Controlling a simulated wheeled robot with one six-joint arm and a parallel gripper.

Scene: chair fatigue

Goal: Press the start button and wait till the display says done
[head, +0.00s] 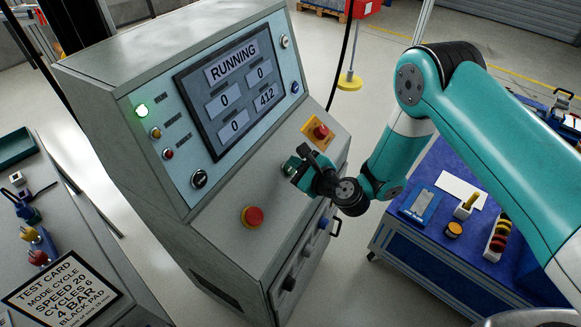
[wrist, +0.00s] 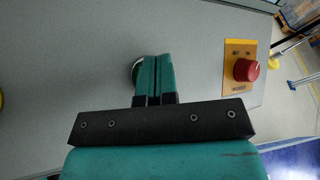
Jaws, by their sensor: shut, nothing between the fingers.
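The display (head: 231,63) on the grey console reads RUNNING, with boxes below showing 0, 0, 0 and 412. My gripper (head: 291,168) is shut and empty, with its fingertips down at the sloping panel of the console. In the wrist view its two teal fingers (wrist: 152,58) lie side by side over a round button (wrist: 134,70). Only the button's pale rim and dark edge show beside the fingers; its label and the rest are hidden. I cannot tell whether the fingers touch it or whether it is pressed in.
A red knob on a yellow plate (head: 320,132) sits close to the right of my gripper. A red mushroom button (head: 252,216) is lower on the panel. A green lamp (head: 142,111) is lit. A blue-topped bench (head: 400,235) stands right; a test card (head: 62,291) lies left.

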